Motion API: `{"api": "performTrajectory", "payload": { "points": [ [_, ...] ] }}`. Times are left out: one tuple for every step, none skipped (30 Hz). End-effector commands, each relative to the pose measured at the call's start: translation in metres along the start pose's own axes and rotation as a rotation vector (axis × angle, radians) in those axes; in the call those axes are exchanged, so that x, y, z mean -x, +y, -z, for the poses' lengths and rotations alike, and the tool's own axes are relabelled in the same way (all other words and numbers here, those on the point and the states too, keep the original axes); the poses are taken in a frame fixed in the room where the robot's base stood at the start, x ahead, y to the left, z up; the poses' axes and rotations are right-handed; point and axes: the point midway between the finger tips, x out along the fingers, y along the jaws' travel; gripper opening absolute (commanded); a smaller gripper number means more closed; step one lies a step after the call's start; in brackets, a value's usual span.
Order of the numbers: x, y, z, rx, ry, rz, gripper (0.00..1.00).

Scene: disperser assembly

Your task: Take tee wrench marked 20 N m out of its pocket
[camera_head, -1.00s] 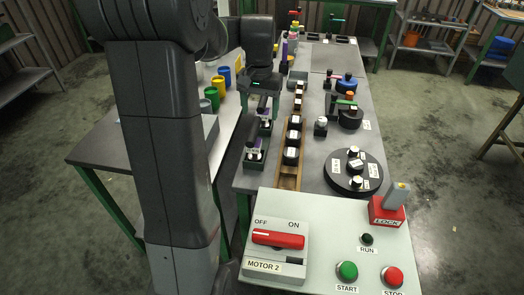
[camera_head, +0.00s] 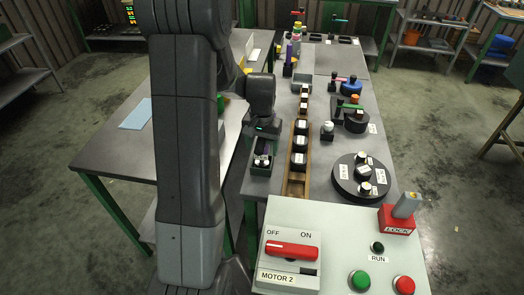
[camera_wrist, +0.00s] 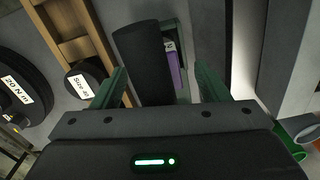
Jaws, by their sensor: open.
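A tee wrench with a thick black handle (camera_wrist: 143,62) and a purple body with a white label (camera_wrist: 173,62) stands in the wrist view. Only an "N" is readable on that label, so I cannot tell its marking. My gripper (camera_wrist: 160,77) is open, with one green finger on each side of the handle; I cannot tell whether they touch it. In the head view my gripper (camera_head: 262,128) is low at the left edge of the bench and hides this wrench. Another dark tool (camera_head: 262,160) stands in a green-edged pocket just nearer the camera.
A wooden rack (camera_head: 296,180) with labelled black knobs (camera_head: 299,142) runs close on the right. A black disc marked 20 N m (camera_wrist: 17,92) shows in the wrist view. The control panel (camera_head: 340,232) stands in front. A side table (camera_head: 115,150) lies left.

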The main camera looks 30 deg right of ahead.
Motion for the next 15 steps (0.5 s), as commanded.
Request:
{"api": "performTrajectory", "payload": {
  "points": [
    [-0.0018, -0.0001, 0.0, 0.0, 0.0, 0.0, 0.68],
    [-0.0023, -0.0001, 0.0002, 0.0, 0.001, 0.0, 0.68],
    [-0.0026, -0.0001, 0.0003, 0.0, 0.002, 0.0, 0.68],
    [-0.0026, -0.0001, 0.0003, 0.0, 0.002, 0.0, 0.68],
    [-0.0025, -0.0001, 0.0003, 0.0, 0.002, 0.0, 0.68],
    [-0.0024, -0.0001, 0.0003, 0.0, 0.002, 0.0, 0.68],
    [-0.0024, -0.0001, 0.0003, 0.0, 0.002, 0.0, 0.68],
    [-0.0024, -0.0001, 0.0003, 0.0, 0.002, 0.0, 0.64],
    [-0.0023, -0.0001, 0.0003, 0.0, 0.002, 0.0, 0.56],
    [-0.0023, -0.0001, 0.0003, 0.0, 0.002, 0.0, 0.51],
    [-0.0023, -0.0001, 0.0003, 0.0, 0.001, 0.0, 0.45],
    [-0.0022, -0.0001, 0.0003, 0.0, 0.001, 0.0, 0.37],
    [-0.0022, -0.0001, 0.0003, -0.001, 0.001, 0.0, 0.31],
    [-0.0022, -0.0001, 0.0003, -0.001, 0.001, 0.0, 0.25],
    [-0.0022, -0.0001, 0.0003, -0.001, 0.001, 0.0, 0.17]
  ]
}}
